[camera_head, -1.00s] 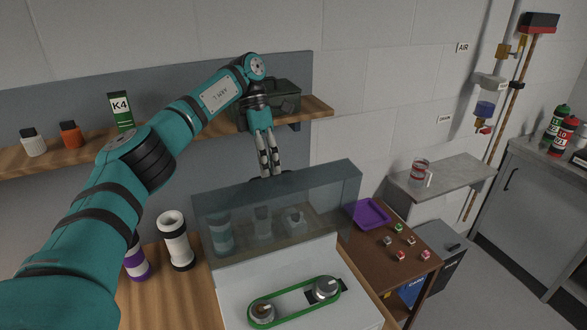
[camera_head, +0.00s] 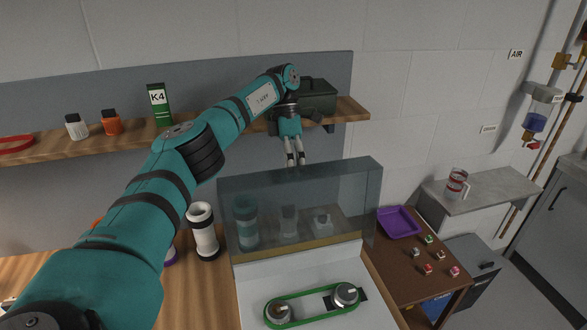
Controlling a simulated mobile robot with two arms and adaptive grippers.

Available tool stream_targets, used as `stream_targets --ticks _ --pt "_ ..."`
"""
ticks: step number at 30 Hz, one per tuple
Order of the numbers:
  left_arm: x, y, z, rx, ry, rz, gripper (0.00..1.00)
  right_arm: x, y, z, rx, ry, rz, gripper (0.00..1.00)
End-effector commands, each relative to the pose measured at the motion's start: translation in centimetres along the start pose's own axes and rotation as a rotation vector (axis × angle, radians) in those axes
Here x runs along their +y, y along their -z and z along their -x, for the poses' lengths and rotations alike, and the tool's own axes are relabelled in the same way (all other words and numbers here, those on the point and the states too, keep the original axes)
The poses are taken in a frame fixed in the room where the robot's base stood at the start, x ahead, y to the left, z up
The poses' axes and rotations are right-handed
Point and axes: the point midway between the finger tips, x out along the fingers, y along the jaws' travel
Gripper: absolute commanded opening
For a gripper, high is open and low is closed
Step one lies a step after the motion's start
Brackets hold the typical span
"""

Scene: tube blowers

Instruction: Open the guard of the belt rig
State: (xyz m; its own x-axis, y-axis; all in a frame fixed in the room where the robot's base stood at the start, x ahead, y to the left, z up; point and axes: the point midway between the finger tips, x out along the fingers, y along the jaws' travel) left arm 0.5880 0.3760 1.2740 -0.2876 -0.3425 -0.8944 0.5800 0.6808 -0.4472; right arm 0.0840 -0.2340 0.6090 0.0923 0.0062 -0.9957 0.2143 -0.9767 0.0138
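The belt rig (camera_head: 252,292) is a white housing on the wooden bench. Its green belt (camera_head: 310,312) runs round two grey pulleys and lies exposed. The clear guard (camera_head: 360,205) stands upright behind the belt, raised off it, with a yellowish strip along its lower front edge. My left gripper (camera_head: 295,160) points down just above and behind the guard's top edge. Its two fingers show a narrow gap with nothing seen between them. The very tips are small and close to the guard's edge, so contact is hard to tell. My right gripper is out of view.
A shelf (camera_head: 50,147) behind holds bottles, a green K4 box (camera_head: 160,104) and a dark case (camera_head: 318,95) close to my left wrist. A white cylinder (camera_head: 204,232) stands left of the rig. A purple tray (camera_head: 399,222) and several small cubes lie on a lower table at right.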

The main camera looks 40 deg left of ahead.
Motion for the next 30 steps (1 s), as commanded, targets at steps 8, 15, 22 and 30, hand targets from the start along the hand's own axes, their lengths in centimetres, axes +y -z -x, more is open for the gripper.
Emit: stream_targets --ticks 8,15,22,30 --pt "0.3 0.2 -0.5 0.011 0.002 0.012 0.34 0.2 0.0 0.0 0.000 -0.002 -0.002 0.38" --pt "0.1 0.2 -0.3 0.010 0.002 0.009 0.34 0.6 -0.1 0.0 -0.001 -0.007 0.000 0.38" --pt "-1.1 0.2 2.2 0.006 -0.003 0.007 0.34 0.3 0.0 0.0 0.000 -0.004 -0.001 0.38" --pt "-2.8 0.1 5.2 0.006 -0.003 0.005 0.34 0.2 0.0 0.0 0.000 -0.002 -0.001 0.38"
